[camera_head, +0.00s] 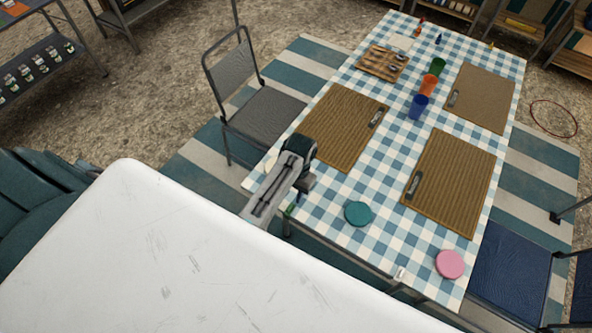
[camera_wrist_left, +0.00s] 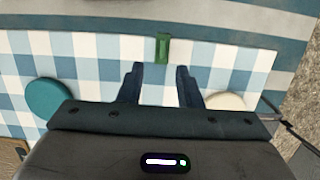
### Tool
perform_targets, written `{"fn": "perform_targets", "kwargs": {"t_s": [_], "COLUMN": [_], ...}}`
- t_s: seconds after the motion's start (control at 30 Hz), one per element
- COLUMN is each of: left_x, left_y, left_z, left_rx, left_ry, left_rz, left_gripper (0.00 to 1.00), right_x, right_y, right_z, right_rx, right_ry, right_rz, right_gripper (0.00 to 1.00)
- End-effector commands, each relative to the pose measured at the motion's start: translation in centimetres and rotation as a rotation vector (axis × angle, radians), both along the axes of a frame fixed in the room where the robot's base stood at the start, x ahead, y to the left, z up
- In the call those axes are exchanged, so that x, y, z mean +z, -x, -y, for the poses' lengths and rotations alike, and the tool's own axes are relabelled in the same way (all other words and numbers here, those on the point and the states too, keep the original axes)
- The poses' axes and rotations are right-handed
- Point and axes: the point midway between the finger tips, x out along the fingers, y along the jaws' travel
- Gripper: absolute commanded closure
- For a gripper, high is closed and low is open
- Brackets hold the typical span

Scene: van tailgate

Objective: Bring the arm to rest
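My left gripper (camera_head: 300,165) hangs over the near left corner of the table with the blue-and-white checked cloth (camera_head: 330,213). In the left wrist view its two dark fingers (camera_wrist_left: 160,80) stand apart with nothing between them. A green clip (camera_wrist_left: 163,47) on the cloth's edge shows just beyond the fingertips; I cannot tell the height above it. A teal plate (camera_wrist_left: 50,98) lies to the left and a cream round thing (camera_wrist_left: 226,101), partly hidden, to the right. My right gripper is not in view.
The table carries woven mats (camera_head: 450,184), cups (camera_head: 419,105), a wooden tray (camera_head: 383,63), the teal plate (camera_head: 357,213) and a pink plate (camera_head: 450,264). A grey chair (camera_head: 262,105) stands to the left. A white scuffed surface (camera_head: 150,260) fills the lower left.

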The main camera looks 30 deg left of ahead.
Motion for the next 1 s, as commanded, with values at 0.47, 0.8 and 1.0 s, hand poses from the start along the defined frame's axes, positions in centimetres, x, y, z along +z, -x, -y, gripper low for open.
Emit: {"fn": "perform_targets", "kwargs": {"t_s": [0.47,0.8,1.0], "left_x": [4.2,4.0,6.1], "left_y": [-1.4,2.2,8.9], "left_z": [0.4,-1.0,-3.1], "left_rx": [0.0,0.013,0.023], "left_ry": [-0.001,-0.018,-0.053], "left_rz": [0.0,0.074,0.235], "left_gripper": [0.68,0.68,0.68], "right_x": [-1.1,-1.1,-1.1], "right_y": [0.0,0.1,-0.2], "right_z": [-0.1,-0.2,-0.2], "right_rx": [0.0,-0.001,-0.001], "right_ry": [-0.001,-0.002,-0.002], "right_rz": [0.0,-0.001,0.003], "right_gripper": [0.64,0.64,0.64]}}
